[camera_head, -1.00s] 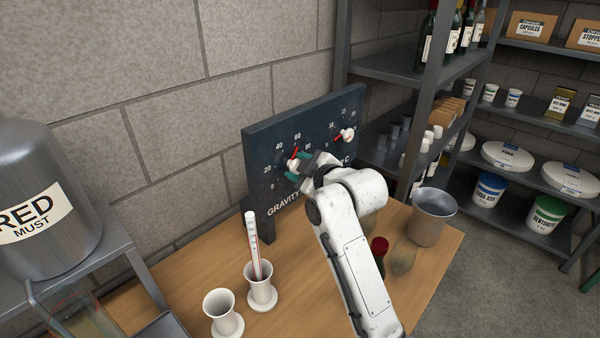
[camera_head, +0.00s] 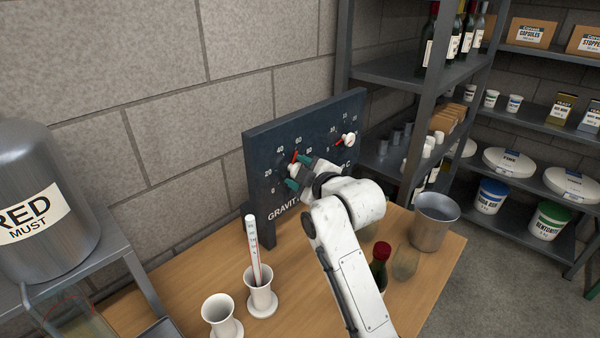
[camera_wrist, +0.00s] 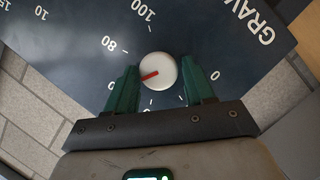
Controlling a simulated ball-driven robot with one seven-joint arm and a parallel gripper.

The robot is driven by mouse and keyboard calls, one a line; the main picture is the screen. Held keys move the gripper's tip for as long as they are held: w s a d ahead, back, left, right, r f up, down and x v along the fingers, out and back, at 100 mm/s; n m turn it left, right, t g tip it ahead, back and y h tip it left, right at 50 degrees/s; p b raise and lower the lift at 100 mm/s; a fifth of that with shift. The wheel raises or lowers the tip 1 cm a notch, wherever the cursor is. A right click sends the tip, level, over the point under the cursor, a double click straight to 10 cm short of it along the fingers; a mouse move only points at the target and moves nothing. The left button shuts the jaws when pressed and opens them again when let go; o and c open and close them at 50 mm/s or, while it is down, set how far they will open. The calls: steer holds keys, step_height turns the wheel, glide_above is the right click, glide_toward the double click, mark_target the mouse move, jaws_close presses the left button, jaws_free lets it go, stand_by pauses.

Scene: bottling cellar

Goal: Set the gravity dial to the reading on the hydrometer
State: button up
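The gravity dial's white knob (camera_head: 293,168) with a red pointer is on the left of a dark board (camera_head: 262,140). In the wrist view the knob (camera_wrist: 165,66) lies between my gripper's green fingertips (camera_wrist: 160,75), with little gap beside them. My gripper (camera_head: 298,172) looks open around it. The pointer aims left and slightly down there, below the 80 mark, toward a label hidden by a finger. In the head view it points up, near 60. The hydrometer (camera_head: 253,245) stands tilted in a white jar (camera_head: 261,300); its scale is too small to read.
A second dial knob (camera_head: 348,139) is at the board's right. An empty white jar (camera_head: 219,315) stands at the front. A dark bottle (camera_head: 379,268) and a metal bucket (camera_head: 435,222) stand beside my arm. Shelves (camera_head: 395,66) rise behind the table (camera_head: 194,278).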

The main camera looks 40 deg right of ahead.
steer(key=shift+o, duration=1.1)
steer(key=shift+s, duration=0.1)
steer(key=v, duration=1)
steer(key=shift+s, duration=0.3)
steer(key=shift+r, duration=0.2)
